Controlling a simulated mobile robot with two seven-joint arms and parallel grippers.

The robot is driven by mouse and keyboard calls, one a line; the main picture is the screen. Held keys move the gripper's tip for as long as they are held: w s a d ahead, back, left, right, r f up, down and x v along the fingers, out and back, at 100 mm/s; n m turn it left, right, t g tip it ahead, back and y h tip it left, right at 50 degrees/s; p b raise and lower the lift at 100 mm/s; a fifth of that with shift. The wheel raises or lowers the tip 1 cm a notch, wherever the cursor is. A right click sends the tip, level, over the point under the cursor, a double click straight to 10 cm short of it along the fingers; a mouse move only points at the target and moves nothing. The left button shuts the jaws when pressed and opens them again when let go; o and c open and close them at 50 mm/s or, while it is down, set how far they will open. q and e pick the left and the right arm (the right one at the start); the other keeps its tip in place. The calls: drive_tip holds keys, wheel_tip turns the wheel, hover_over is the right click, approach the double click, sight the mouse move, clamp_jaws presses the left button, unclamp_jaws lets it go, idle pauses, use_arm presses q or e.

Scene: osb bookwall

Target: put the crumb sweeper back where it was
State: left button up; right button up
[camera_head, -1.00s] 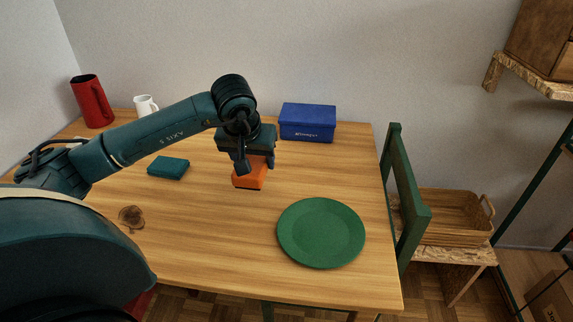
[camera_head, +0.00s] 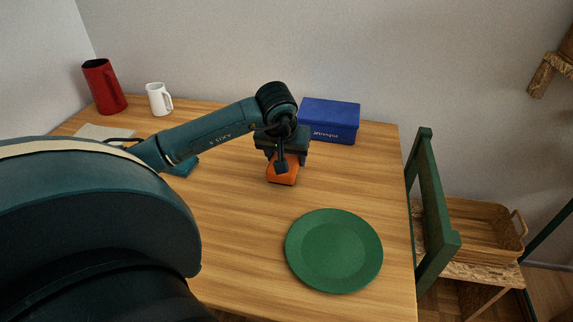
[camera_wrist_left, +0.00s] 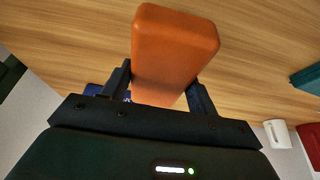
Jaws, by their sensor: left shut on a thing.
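The crumb sweeper is an orange block-like thing (camera_head: 283,172) near the middle of the table, in front of the blue box. My left gripper (camera_head: 284,160) reaches down over it and is shut on it. In the left wrist view the orange sweeper (camera_wrist_left: 174,50) sits between the two dark fingers (camera_wrist_left: 164,92). Whether its underside touches the wooden table (camera_head: 235,225) I cannot tell. My right gripper is not in view.
A green plate (camera_head: 334,250) lies at the front right. A blue box (camera_head: 329,120) stands behind the gripper. A white mug (camera_head: 159,99), red pitcher (camera_head: 103,87) and a partly hidden teal item (camera_head: 185,167) are to the left. A green chair (camera_head: 430,205) stands at the right edge.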

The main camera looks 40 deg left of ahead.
use_arm(q)
wheel_tip(320, 180, down, 3)
drive_tip(key=shift+f, duration=0.2)
drive_tip(key=shift+f+b, duration=0.15)
drive_tip(key=shift+b, duration=0.15)
drive_tip(key=o, duration=0.9)
drive_tip(key=shift+o, duration=0.2)
drive_tip(key=shift+r, duration=0.2)
